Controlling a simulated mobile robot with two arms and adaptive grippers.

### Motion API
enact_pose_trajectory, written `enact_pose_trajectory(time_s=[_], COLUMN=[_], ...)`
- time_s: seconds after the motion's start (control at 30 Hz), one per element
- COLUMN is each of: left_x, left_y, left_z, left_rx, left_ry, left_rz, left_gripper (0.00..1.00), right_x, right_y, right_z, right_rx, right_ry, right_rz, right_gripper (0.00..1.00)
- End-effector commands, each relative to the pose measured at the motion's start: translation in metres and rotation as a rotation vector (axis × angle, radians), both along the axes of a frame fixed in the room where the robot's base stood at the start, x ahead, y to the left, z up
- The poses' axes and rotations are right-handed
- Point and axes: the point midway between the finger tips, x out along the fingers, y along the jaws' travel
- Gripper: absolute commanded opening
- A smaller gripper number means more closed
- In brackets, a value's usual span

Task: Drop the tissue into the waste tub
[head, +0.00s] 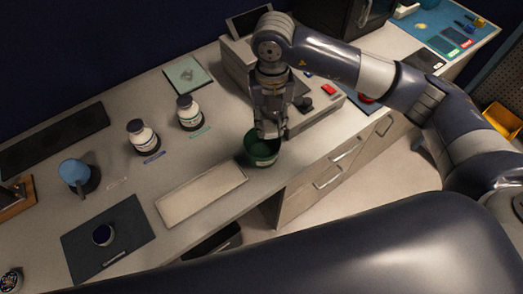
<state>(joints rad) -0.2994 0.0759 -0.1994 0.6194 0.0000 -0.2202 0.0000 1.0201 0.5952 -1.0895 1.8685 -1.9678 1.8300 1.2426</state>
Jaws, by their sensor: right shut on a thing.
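The waste tub (262,158) is a round green tub with a pale label, standing upright near the counter's front edge. My right gripper (271,134) points down over the tub, its fingertips at or just above the tub's opening. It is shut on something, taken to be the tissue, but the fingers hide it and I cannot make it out. The fingers also cover part of the tub's far rim. My left gripper is not in view.
A pale flat tray (201,194) lies left of the tub. Two white bottles with dark caps (143,138) (189,113) stand behind it. A grey machine with a screen (248,68) stands behind my right gripper. A blue cup (75,173) and dark mat (108,240) are at left.

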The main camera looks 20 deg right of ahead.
Motion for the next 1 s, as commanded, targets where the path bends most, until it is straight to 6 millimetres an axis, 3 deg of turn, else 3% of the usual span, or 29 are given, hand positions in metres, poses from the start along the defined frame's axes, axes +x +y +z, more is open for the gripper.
enact_pose_trajectory(time_s=[0.23,0.6,0.63,0.7,1.0], left_x=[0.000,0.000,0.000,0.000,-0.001], left_y=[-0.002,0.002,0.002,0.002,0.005], left_z=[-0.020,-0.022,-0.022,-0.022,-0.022], left_rx=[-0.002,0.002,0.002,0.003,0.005], left_ry=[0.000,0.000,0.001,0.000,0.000], left_rz=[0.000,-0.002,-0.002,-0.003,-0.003], left_gripper=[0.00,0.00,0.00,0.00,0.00], right_x=[0.000,0.000,0.000,0.000,0.000], right_y=[0.000,0.000,0.000,0.000,0.000], right_z=[-0.033,-0.038,-0.038,-0.038,-0.038], right_rx=[0.000,0.000,0.000,0.000,0.000], right_ry=[0.000,-0.001,-0.001,-0.001,-0.001], right_rz=[-0.001,0.000,0.000,0.000,0.001], right_gripper=[0.06,0.06,0.33,0.49,0.52])
